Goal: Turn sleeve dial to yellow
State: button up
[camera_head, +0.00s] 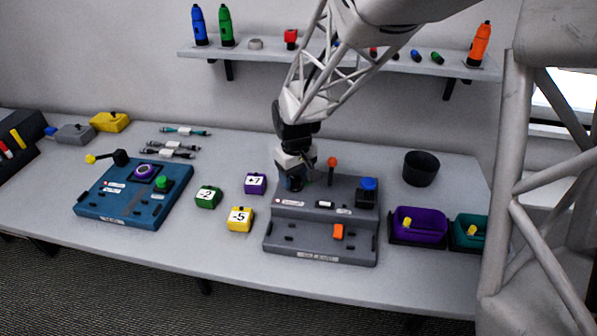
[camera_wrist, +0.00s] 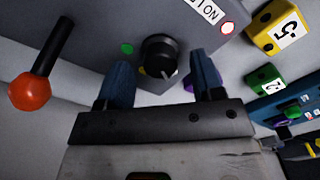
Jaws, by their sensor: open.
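The sleeve dial (camera_wrist: 158,54) is a round black knob on the grey console (camera_head: 290,238), with a pale pointer line toward its lower edge in the wrist view. In the head view my gripper (camera_head: 291,182) is at the console's back left corner and hides the dial.
A lever with an orange-red ball (camera_head: 332,162) stands close beside my gripper. The console also carries a blue knob (camera_head: 369,184) and an orange switch (camera_head: 338,231). Numbered purple (camera_head: 255,184), green (camera_head: 208,197) and yellow (camera_head: 240,219) blocks lie left of it.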

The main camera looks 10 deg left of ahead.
jog(key=shift+f, duration=0.45)
jog(key=shift+c, duration=0.4)
jog(key=c, duration=0.8)
jog(key=shift+c, duration=0.2)
